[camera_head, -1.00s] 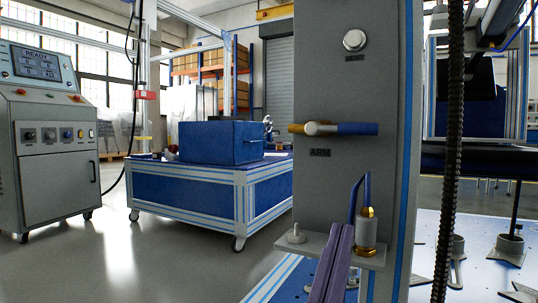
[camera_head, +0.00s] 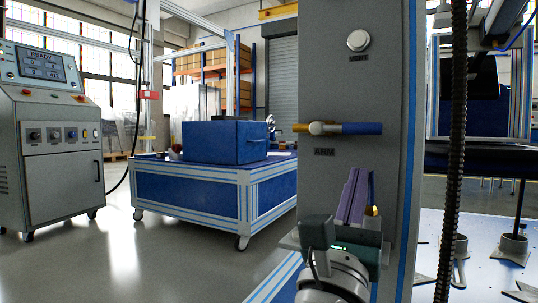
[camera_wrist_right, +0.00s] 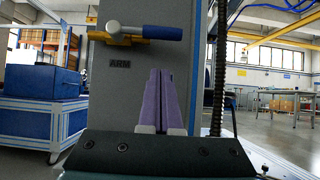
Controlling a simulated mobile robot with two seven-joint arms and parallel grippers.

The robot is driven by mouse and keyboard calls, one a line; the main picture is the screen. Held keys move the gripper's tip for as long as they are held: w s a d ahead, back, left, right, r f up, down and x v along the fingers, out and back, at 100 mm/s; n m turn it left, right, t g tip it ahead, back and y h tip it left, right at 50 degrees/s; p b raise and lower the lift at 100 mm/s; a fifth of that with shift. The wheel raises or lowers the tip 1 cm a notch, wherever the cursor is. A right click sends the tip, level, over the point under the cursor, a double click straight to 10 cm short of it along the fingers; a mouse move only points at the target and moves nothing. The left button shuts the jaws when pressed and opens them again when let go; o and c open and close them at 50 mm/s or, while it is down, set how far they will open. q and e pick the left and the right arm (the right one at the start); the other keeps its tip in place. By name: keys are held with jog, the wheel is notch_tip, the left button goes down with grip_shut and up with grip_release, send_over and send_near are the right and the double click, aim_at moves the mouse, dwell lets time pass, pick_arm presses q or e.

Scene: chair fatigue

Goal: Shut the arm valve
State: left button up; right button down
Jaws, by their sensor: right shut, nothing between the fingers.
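The arm valve is a horizontal lever with a blue handle (camera_head: 360,128) on the right and a yellow end (camera_head: 300,128) on the left, on a grey column (camera_head: 345,80) above an "ARM" label (camera_head: 324,152). In the right wrist view the blue handle (camera_wrist_right: 161,33) is at the top, above the fingers. My right gripper (camera_head: 355,178) has purple fingers and is shut and empty. It points up just below the handle, apart from it in the picture. It also shows in the right wrist view (camera_wrist_right: 160,75). My left gripper is out of view.
A round button (camera_head: 357,40) is on the column above the valve. A bracket (camera_head: 290,240) juts out below it, partly hidden by my right arm. A dark ribbed hose (camera_head: 454,150) hangs on the right. A blue cart (camera_head: 190,195) and a control console (camera_head: 50,140) stand to the left.

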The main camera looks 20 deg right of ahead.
aim_at(349, 128)
jog(key=shift+w+d+r+p, duration=0.15)
jog(key=shift+d+r, duration=0.05)
jog(key=shift+r, duration=0.8)
jog(key=shift+w+d+r+p, duration=0.15)
jog(key=shift+r, duration=0.85)
jog(key=shift+s+r+n+t+y+p, duration=0.15)
jog(key=shift+r+n+t+y+p, duration=0.25)
jog(key=shift+n+p, duration=0.35)
